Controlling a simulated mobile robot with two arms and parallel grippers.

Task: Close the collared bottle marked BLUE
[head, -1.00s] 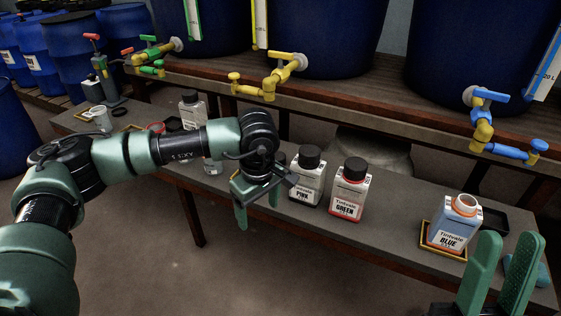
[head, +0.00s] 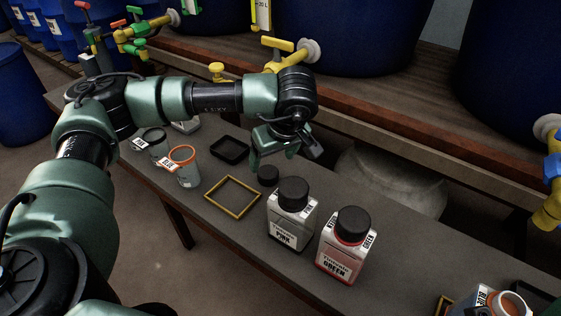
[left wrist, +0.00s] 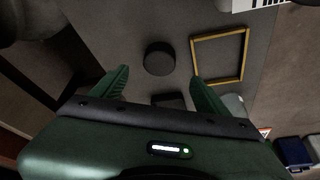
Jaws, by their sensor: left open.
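The BLUE bottle (head: 487,302) stands at the bottom right corner of the head view, partly cut off. Its neck is open, with an orange collar around it and no cap on. A round black cap (head: 268,176) lies on the bench, behind the PINK bottle. My left gripper (head: 273,157) is open and pointing down above the cap. In the left wrist view the cap (left wrist: 159,58) lies between the two green fingers, a little beyond their tips, and nothing is held. My right gripper is not in view.
The capped PINK bottle (head: 291,220) and GREEN bottle (head: 343,249) stand close to the cap. Yellow taps (head: 285,58) overhang the bench's back.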

